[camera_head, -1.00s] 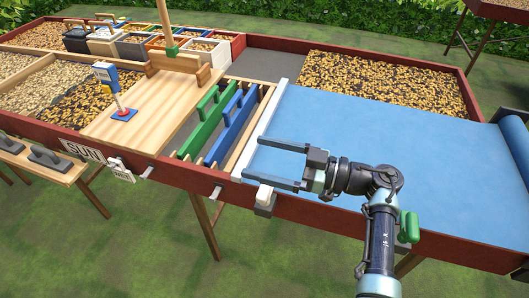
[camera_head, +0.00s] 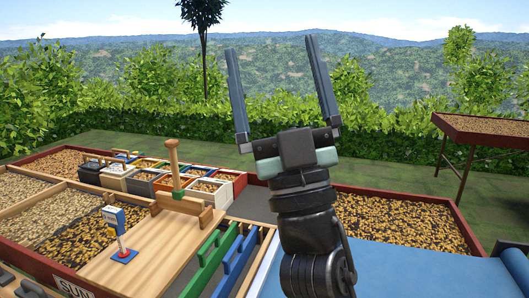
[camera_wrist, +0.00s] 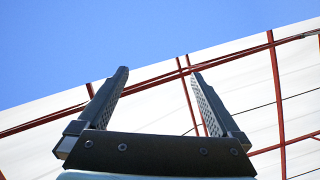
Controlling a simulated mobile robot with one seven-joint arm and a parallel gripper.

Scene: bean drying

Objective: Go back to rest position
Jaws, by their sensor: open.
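My gripper (camera_head: 278,95) is raised high above the drying table, in the middle of the head view. Its two fingers point up and stand wide apart, with nothing between them. In the wrist view my gripper (camera_wrist: 155,95) is also open and empty, against blue sky and a pale roof with red beams (camera_wrist: 276,90). My arm rises from the bottom of the head view, in front of the table.
The drying table has a blue cover (camera_head: 420,272) at right and bean beds (camera_head: 405,222) behind it. Several bins (camera_head: 140,182) stand behind. A separate bean table (camera_head: 490,130) is at far right.

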